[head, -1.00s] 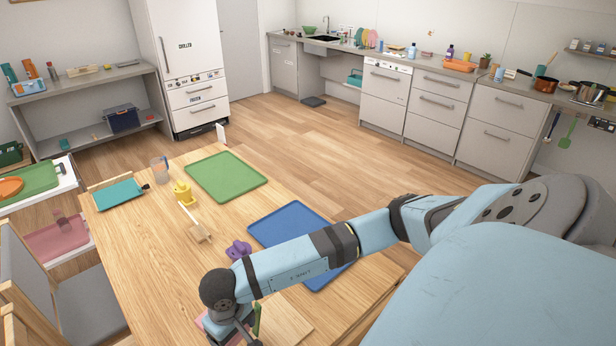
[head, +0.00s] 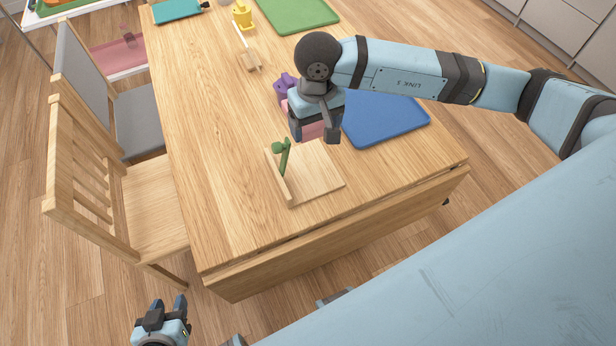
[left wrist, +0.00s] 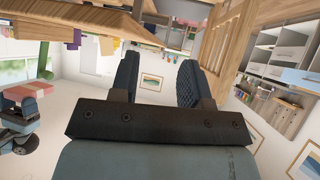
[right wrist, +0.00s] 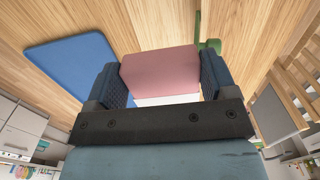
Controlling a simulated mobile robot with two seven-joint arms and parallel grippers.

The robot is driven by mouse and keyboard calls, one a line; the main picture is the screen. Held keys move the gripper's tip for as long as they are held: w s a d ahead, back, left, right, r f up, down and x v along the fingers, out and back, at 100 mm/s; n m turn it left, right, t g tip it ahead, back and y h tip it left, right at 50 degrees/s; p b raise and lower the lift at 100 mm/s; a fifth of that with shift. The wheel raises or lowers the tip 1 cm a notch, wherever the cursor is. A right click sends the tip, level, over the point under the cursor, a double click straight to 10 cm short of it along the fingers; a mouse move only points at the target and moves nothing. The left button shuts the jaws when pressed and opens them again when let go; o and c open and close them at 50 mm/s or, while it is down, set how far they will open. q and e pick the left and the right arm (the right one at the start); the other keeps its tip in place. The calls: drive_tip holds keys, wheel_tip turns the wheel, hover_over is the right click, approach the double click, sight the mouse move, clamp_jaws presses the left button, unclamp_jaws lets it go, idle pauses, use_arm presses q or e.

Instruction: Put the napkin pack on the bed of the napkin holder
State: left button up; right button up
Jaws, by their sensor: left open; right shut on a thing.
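The napkin pack (head: 313,131) is a pink block between the fingers of my right gripper (head: 316,134). The right wrist view shows the pack (right wrist: 160,72) gripped between both dark finger pads. The napkin holder is a light wooden stand with a flat bed (head: 318,177), a low wooden wall (head: 277,178) on its left and a green arm (head: 284,157) standing up. The pack is just behind the bed in the head view; its height above the table is hard to tell. My left gripper (head: 171,306) is open and empty, off the table's front-left; it also shows in the left wrist view (left wrist: 158,78).
A purple object (head: 286,86) stands beside my right gripper. A blue tray (head: 385,122) lies to the right, a green tray (head: 297,12) farther back. A wooden piece (head: 249,62) and yellow object (head: 242,14) stand behind. Chairs (head: 140,185) line the left side.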

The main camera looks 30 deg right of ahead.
drive_tip(key=shift+a+b, duration=0.1)
drive_tip(key=shift+b, duration=1.1)
drive_tip(key=shift+r+b, duration=0.15)
drive_tip(key=shift+b, duration=0.2)
drive_tip(key=shift+r, duration=0.1)
hover_over(313, 182)
wheel_tip(313, 182, down, 16)
drive_tip(key=shift+r, duration=0.1)
wheel_tip(313, 182, down, 4)
drive_tip(key=shift+r+b, duration=0.1)
drive_tip(key=shift+b, duration=0.2)
